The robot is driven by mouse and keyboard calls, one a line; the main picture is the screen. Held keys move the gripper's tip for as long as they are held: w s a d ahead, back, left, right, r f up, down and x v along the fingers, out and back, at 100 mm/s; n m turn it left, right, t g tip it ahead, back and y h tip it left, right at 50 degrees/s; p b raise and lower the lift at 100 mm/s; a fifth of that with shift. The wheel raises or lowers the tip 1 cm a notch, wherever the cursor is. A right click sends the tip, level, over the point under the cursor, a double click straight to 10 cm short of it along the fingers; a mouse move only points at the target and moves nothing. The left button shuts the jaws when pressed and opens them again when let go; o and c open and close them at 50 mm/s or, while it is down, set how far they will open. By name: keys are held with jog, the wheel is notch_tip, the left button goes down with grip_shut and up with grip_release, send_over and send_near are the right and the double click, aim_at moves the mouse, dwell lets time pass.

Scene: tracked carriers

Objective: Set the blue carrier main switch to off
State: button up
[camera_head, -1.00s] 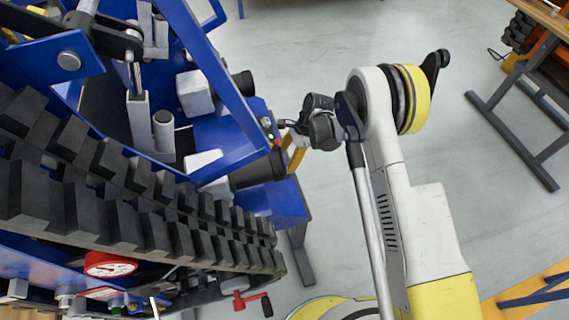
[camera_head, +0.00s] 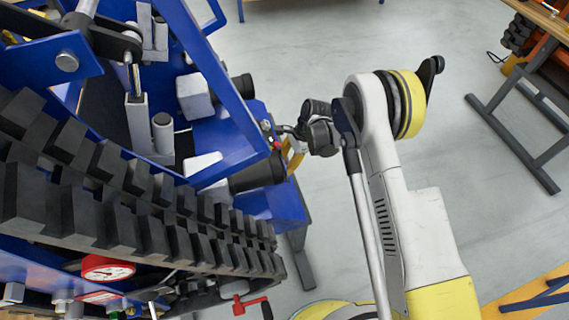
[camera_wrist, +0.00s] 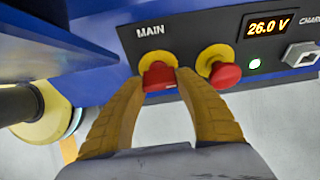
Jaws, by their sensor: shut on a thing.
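The blue carrier (camera_head: 225,70) fills the left of the head view. In the wrist view, its dark panel is lettered MAIN. The main switch (camera_wrist: 158,76) is a red knob on a yellow surround just below that lettering. My gripper (camera_wrist: 157,84) has its two yellow fingers shut on the knob, one on each side. The knob's handle direction is partly hidden by the fingers. In the head view, my gripper (camera_head: 291,151) is at the right end of the carrier, and the switch is too small to make out.
A second red knob (camera_wrist: 222,73) on yellow sits close right of the main switch. The display (camera_wrist: 270,24) reads 26.0 V, and a green light (camera_wrist: 254,63) is lit. A charge socket (camera_wrist: 302,54) is at the right. Open floor lies right of the carrier.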

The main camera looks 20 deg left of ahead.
jog(key=n+t, duration=0.1)
jog(key=n, duration=0.3)
jog(key=shift+y, duration=0.4)
jog(key=n+y, duration=0.1)
jog(key=n, duration=0.3)
jog(key=shift+t, duration=0.4)
jog(key=n, duration=0.2)
jog(key=n+y, duration=0.1)
jog(key=n, duration=0.1)
jog(key=shift+n+y, duration=0.8)
jog(key=shift+n, duration=1.4)
jog(key=o, duration=1.2)
jog(key=shift+a, duration=0.1)
